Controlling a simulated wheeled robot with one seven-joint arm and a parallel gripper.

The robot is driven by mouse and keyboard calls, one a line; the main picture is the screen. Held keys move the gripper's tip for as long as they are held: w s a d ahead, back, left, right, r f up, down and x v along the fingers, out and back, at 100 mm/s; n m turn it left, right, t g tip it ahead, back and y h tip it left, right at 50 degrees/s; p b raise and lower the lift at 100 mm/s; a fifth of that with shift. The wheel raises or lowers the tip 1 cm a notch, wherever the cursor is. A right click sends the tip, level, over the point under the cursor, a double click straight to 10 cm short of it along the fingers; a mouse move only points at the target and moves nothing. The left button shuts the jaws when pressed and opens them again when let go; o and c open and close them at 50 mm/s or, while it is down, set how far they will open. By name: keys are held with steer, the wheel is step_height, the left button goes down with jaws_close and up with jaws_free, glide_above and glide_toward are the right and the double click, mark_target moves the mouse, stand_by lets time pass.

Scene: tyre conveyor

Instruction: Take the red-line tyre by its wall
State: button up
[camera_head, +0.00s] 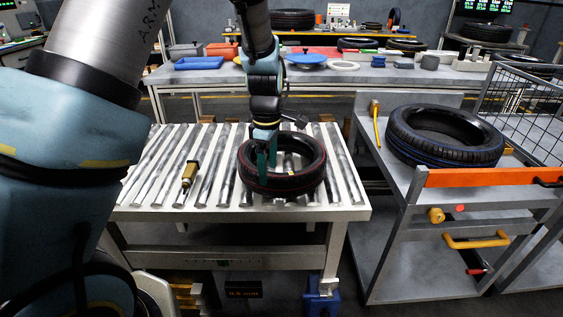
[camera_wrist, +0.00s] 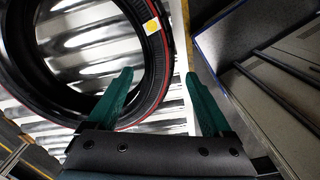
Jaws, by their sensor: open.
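The red-line tyre (camera_head: 305,181) lies flat on the roller conveyor (camera_head: 345,205), black with a thin red line round its side. It also shows in the wrist view (camera_wrist: 157,55), with a yellow and white label on its wall. My gripper (camera_head: 266,172) points down at the tyre's near left wall, its teal fingers open. In the wrist view my gripper (camera_wrist: 158,73) has one finger over the tyre's hole side and the other outside the tyre, with the wall between them. Contact with the wall cannot be told.
A brass-coloured tool (camera_head: 189,174) lies on the rollers left of the tyre. A blue-lined tyre (camera_head: 440,150) sits on a grey cart with an orange bar (camera_head: 480,177) at right. A cluttered bench is at the back.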

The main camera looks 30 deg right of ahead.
mark_target(269, 184)
steer(key=shift+f+p, duration=0.7)
steer(key=shift+f, duration=2.25)
steer(key=shift+c, duration=0.3)
jaws_close()
steer(key=shift+d+r, duration=0.1)
steer(key=shift+d, duration=0.05)
